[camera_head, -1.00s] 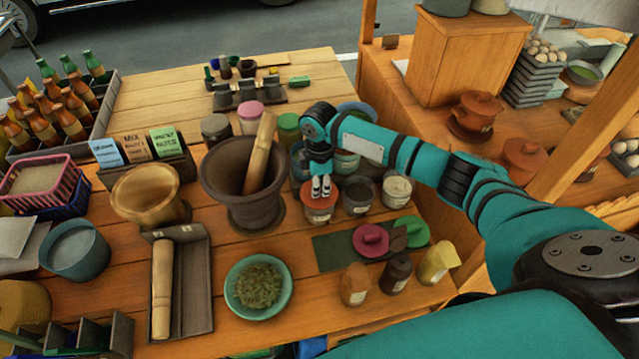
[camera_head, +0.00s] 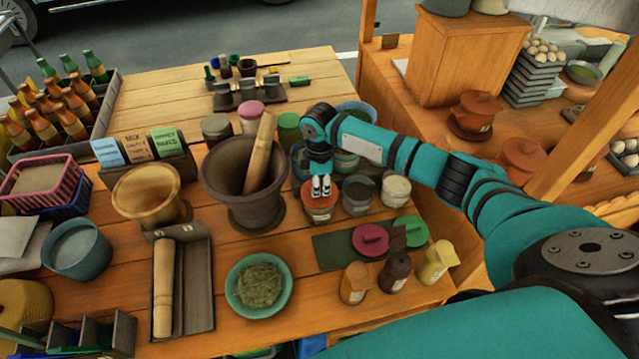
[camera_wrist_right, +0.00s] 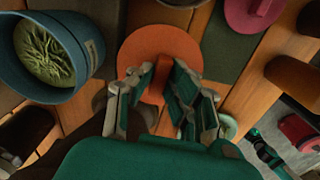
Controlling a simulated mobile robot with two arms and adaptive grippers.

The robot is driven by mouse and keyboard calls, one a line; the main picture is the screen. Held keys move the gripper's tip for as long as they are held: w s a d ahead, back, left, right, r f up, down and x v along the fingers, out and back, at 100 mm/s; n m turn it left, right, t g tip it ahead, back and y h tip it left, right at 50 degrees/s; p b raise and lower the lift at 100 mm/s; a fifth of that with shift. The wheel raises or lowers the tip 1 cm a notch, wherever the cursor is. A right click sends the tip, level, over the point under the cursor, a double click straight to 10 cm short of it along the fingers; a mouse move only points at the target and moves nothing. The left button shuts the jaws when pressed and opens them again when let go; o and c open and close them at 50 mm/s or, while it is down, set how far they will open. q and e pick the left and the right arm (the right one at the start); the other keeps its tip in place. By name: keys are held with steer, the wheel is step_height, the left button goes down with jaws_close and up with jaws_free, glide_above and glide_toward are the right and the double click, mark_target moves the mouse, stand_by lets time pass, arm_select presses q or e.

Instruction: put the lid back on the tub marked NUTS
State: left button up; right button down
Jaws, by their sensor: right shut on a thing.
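My right gripper (camera_head: 321,190) points down over a small orange-topped tub (camera_head: 318,217) in the middle of the table. It is shut on the knob of a round orange lid (camera_wrist_right: 150,48), which also shows beneath the fingertips in the head view (camera_head: 309,203). The lid sits flat at the tub's mouth; I cannot tell whether it is fully seated. The tub's pale label is too small to read. My left gripper is not in view.
Open tubs with dark (camera_head: 358,204) and pale (camera_head: 396,191) contents stand just right. A pink lid (camera_head: 370,239) and green lid (camera_head: 411,230) lie on a dark green mat (camera_head: 329,253) in front. A large mortar (camera_head: 240,200) with pestle stands left.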

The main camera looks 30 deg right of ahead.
steer(key=c, duration=0.7)
jaws_free()
steer(key=shift+r+p, duration=3.5)
steer(key=shift+p, duration=0.25)
jaws_close()
